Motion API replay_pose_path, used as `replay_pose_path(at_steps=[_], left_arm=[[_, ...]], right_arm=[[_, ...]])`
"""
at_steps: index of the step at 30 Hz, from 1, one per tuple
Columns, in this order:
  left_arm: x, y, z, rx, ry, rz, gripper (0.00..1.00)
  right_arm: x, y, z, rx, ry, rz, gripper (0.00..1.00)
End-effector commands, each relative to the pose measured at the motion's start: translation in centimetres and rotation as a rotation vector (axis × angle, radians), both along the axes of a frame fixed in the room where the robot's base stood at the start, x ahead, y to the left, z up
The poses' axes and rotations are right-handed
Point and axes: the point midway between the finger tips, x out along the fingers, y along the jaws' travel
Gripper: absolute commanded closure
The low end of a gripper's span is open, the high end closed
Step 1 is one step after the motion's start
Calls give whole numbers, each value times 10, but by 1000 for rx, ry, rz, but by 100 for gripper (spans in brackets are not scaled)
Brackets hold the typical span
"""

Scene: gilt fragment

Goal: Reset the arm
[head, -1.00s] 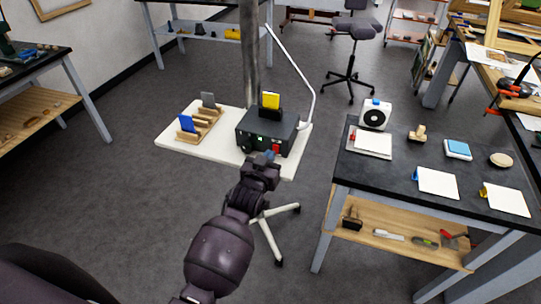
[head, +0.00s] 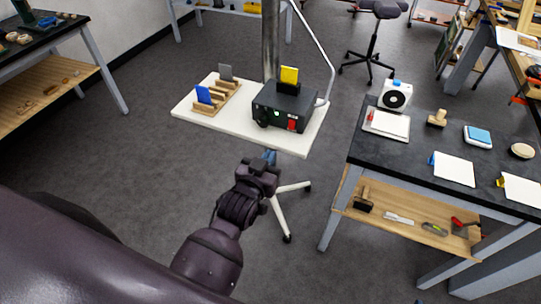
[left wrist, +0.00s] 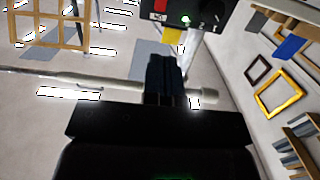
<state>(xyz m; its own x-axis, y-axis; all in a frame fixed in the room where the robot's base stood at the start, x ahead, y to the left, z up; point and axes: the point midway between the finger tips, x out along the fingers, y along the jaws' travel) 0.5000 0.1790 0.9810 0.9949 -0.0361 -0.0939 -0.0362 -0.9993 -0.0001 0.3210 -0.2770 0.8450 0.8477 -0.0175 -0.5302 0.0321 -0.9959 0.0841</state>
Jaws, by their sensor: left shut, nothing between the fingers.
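My left gripper (head: 268,158) is in the middle of the head view, just in front of the near edge of a white stand top (head: 222,116). Its fingers are shut with nothing between them, and it is apart from the things on the stand. In the left wrist view the closed dark blue fingertips (left wrist: 165,75) show at the centre. A black box (head: 283,108) with a green light, a red switch and a yellow card (head: 289,76) upright in its top stands on the stand. My right gripper is not in view.
A wooden rack (head: 215,98) with a blue card (head: 203,95) and a grey card stands left of the box. A dark worktable (head: 400,160) at the right holds a white fan-like device (head: 396,95), papers and a stamp. Open floor lies left of the stand.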

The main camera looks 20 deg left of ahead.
Motion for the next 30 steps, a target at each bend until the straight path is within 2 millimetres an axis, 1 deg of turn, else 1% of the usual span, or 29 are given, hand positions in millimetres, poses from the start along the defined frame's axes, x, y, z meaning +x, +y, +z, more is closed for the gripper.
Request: replay_pose_path(at_steps=[11,15,17,20,23,24,26,27,30], left_arm=[[0,0,0,1,0,0,100],[-1,1,-3,-5,34,-5,100],[-13,12,-17,3,80,-6,100],[-39,31,-44,19,159,-3,100],[-74,52,-73,39,250,1,100],[-89,60,-84,49,284,4,100],[-112,72,-99,61,333,7,100],[-126,79,-107,69,361,10,100],[-154,91,-122,90,414,15,100]], right_arm=[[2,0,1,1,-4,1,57],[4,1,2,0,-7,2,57],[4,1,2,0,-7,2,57],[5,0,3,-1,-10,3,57],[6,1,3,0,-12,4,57],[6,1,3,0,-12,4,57],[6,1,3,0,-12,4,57],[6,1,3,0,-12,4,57],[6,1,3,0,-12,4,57]])
